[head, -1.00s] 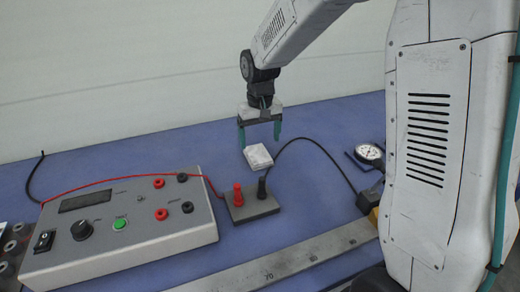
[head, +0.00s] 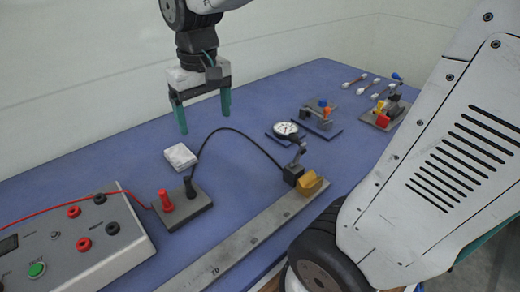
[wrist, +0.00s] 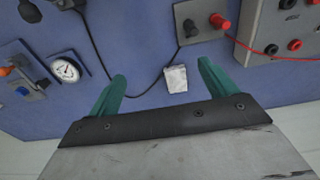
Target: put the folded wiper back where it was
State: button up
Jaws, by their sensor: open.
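The folded wiper (head: 181,156) is a small white square pad lying flat on the blue bench top, just behind the block with the red and black terminals. My gripper (head: 205,121) is open and empty, with its teal fingers pointing down, above the bench and a little to the right of and behind the wiper. In the wrist view the wiper (wrist: 176,79) shows between and just beyond the fingertips of my gripper (wrist: 161,70). The fingers do not touch it.
The terminal block (head: 184,208) stands close in front of the wiper, with a black cable (head: 245,138) arching to the right. A grey test box (head: 85,240) is at left, a steel ruler bar (head: 240,245) in front, a dial gauge (head: 286,130) at right. Bench behind the wiper is clear.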

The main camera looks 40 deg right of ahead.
jog(key=s+d+f, duration=0.1)
jog(key=s, duration=1.5)
jog(key=shift+s+t, duration=0.2)
jog(key=shift+t, duration=0.1)
